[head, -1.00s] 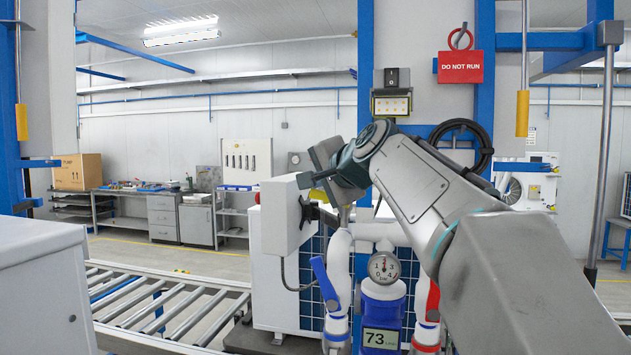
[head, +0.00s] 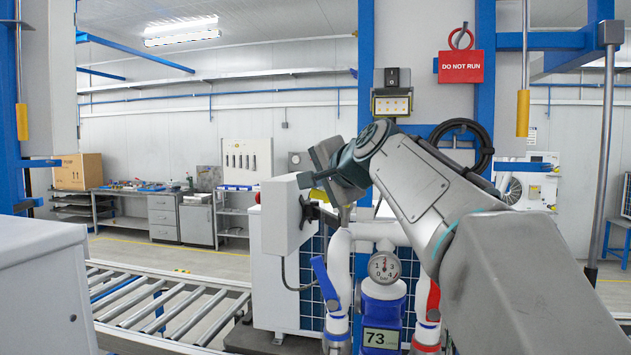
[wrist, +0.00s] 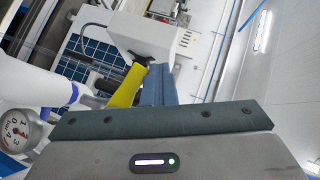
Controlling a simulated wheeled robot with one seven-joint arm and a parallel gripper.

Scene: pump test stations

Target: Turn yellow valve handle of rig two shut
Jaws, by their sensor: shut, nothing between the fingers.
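The yellow valve handle (wrist: 128,88) shows in the wrist view, tilted, just left of my closed fingers (wrist: 158,86). In the head view only a small part of the yellow handle (head: 318,195) shows, between a white box and my gripper (head: 345,213). My gripper is shut with nothing held, its fingers pointing down beside the handle at the top of the white pipework (head: 340,262). I cannot tell whether the fingers touch the handle. My wrist hides much of the handle and its valve in the head view.
A blue lever (head: 325,278) and a red lever (head: 433,302) sit lower on the pipes. A round gauge (head: 384,267) and a display reading 73 (head: 381,339) are between them. A white box (head: 287,215) stands close left. A red DO NOT RUN tag (head: 460,66) hangs above.

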